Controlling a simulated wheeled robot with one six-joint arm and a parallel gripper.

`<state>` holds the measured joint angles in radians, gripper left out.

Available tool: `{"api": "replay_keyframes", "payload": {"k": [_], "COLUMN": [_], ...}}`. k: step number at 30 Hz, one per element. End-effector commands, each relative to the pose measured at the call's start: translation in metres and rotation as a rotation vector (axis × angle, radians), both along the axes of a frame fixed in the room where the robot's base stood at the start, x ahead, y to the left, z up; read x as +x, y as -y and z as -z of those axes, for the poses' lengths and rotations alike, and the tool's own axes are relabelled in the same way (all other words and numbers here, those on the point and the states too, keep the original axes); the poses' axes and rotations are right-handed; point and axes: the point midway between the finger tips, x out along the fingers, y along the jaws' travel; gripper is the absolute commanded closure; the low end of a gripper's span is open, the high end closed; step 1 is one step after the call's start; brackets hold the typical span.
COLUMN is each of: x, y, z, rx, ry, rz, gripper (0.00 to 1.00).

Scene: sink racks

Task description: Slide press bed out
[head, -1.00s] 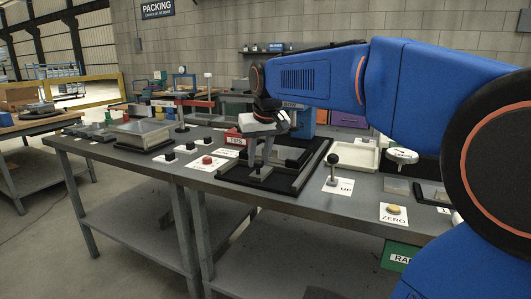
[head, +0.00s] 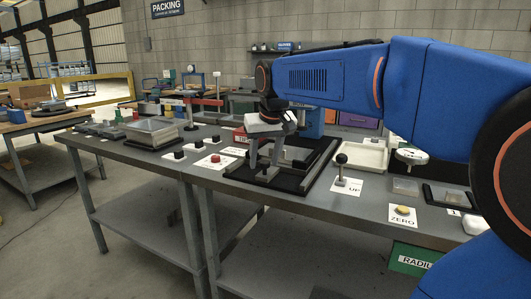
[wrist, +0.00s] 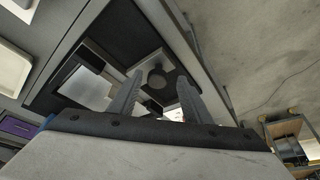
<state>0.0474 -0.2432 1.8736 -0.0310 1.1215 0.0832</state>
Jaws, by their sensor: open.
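The press bed appears to be the dark grey slide piece (head: 290,158) inside a black rectangular base frame (head: 318,168) on the grey workbench. My gripper (head: 264,172) points down over the front left of this base, its fingers apart. In the wrist view, my gripper (wrist: 157,100) is open, with a dark grey plate bearing a round recess (wrist: 157,76) beyond the fingertips. A bright flat panel (wrist: 88,88) lies to its left. Whether the fingers straddle or touch any part of the bed, I cannot tell. My gripper's body hides part of the base.
A black-knobbed lever (head: 341,168) by an UP card stands right of the base. A white tray (head: 374,157) is behind it. A yellow ZERO button (head: 403,210) sits at front right. A red button (head: 215,158) and black knobs (head: 180,154) are at left.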

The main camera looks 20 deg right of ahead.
Motion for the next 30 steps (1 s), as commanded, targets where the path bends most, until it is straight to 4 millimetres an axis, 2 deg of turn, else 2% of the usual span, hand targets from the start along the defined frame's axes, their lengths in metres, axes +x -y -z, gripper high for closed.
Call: {"api": "replay_keyframes", "payload": {"k": [7,24,30], "x": [-0.009,-0.052,-0.062], "y": [-0.001,-0.007,-0.008], "z": [-0.024,-0.127,-0.151], "rx": [0.0,0.001,0.0], "ry": [0.004,0.003,0.002], "rz": [0.0,0.0,-0.001], "gripper": [0.56,0.56,0.56]}}
